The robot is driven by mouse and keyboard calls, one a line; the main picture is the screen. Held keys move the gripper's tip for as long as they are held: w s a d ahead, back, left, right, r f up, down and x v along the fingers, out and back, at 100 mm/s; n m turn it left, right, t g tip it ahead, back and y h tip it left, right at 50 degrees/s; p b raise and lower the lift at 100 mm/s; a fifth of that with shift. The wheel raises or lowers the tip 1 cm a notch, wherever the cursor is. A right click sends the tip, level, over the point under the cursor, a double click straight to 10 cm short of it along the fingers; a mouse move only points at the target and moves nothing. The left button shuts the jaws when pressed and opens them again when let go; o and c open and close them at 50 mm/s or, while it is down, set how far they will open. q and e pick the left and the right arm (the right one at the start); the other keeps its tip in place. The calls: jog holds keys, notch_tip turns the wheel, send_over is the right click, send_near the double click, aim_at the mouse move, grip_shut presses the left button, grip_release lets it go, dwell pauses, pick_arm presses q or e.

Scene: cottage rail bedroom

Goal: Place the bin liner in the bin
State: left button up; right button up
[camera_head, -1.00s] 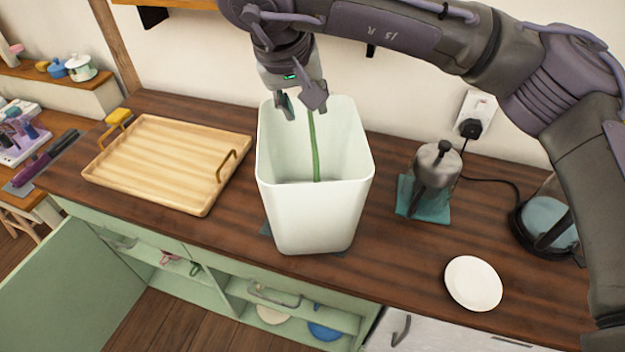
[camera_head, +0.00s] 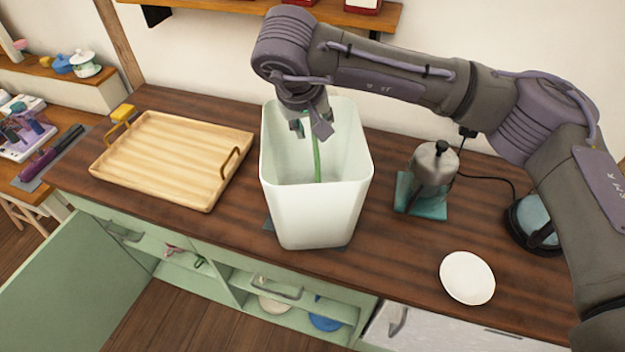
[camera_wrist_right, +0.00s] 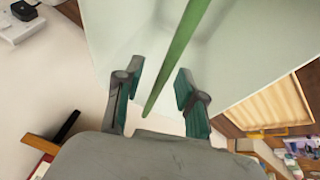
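The bin (camera_head: 312,215) is a tall, pale, open-topped container standing on the wooden counter. A thin green strip (camera_head: 317,160), which may be the bin liner, stands nearly upright inside it; its lower part is hidden by the bin's front wall. My right gripper (camera_head: 311,130) points down inside the bin's mouth, near its back wall, at the strip's upper end. In the right wrist view, its fingers (camera_wrist_right: 156,95) are apart, with the green strip (camera_wrist_right: 178,55) running between them and touching neither visibly. My left gripper is not in view.
A wooden tray (camera_head: 165,165) lies left of the bin. A metal pot (camera_head: 434,165) on a teal cloth, a kettle (camera_head: 535,222) and a white plate (camera_head: 467,278) are to the right. Below, a green cabinet door (camera_head: 75,285) hangs open. A shelf (camera_head: 270,8) is on the wall above.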

jog(key=shift+f+b, duration=0.25)
jog(key=shift+b, duration=0.2)
dwell(0.3)
grip_shut()
